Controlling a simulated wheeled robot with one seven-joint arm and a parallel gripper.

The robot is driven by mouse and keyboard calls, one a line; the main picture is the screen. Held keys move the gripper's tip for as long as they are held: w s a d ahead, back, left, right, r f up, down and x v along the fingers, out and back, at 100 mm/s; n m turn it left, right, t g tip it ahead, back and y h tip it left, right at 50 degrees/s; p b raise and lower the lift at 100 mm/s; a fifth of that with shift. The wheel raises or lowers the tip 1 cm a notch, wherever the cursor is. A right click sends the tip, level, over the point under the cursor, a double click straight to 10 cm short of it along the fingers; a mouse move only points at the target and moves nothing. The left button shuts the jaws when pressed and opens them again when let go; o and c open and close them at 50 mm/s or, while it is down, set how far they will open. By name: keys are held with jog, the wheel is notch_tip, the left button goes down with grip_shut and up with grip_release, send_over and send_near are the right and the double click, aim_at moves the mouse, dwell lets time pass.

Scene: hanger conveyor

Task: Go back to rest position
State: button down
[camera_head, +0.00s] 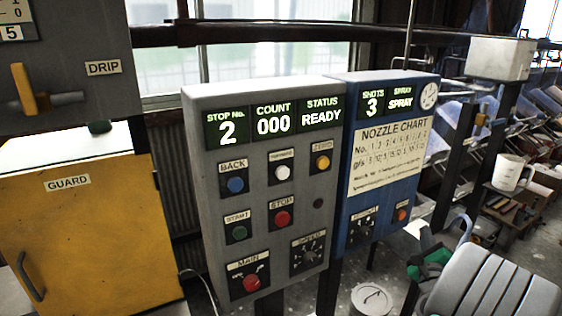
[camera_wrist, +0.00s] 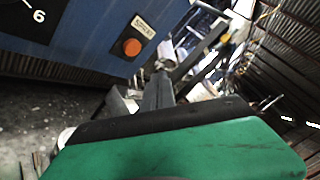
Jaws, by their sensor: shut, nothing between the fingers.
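My gripper (camera_wrist: 158,85) shows in the wrist view as narrow grey fingers, together and empty, beyond its green and black body. In the head view my green-and-black gripper (camera_head: 430,262) is at the lower right, in front of and to the right of the blue control box (camera_head: 391,215). Its fingertips are hard to make out there. In the wrist view the blue box (camera_wrist: 80,40) fills the upper left, with an orange button beside the fingers. They look apart from the button, but the exact gap cannot be told.
A grey control panel (camera_head: 210,130) reads stop 2, count 000, ready. The blue box display reads shots 3, spray. A yellow guard (camera_head: 90,240) is at left. A white jug (camera_head: 508,172) stands on a stand at right. A round white lid (camera_head: 372,300) is low in front.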

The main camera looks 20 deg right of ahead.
jog(key=s+a+f+n+g+y, duration=0.1)
jog(key=a+f+n+g+y, duration=0.1)
jog(key=a+f+n+y, duration=0.45)
jog(key=a+f+n+g+y, duration=0.2)
jog(key=a+f+n, duration=0.2)
jog(key=f+n, duration=0.5)
jog(key=s+a+f+n+g+y, duration=0.35)
jog(key=s+a, duration=0.25)
jog(key=s, duration=0.2)
jog(key=s+a+f+n+g+y, duration=0.2)
jog(key=s+a+f+g, duration=0.3)
jog(key=s+a, duration=0.2)
jog(key=w+a+r+n+h, duration=0.1)
jog(key=w+a+r+n, duration=0.4)
jog(key=a+r, duration=0.4)
jog(key=w+a+r+n+t+h, duration=0.1)
jog(key=w+a+r+n, duration=0.5)
jog(key=a, duration=0.8)
notch_tip(320, 180, up, 3)
jog(key=shift+a+r+n, duration=0.2)
jog(key=shift+a+n, duration=0.05)
jog(key=shift+n, duration=0.45)
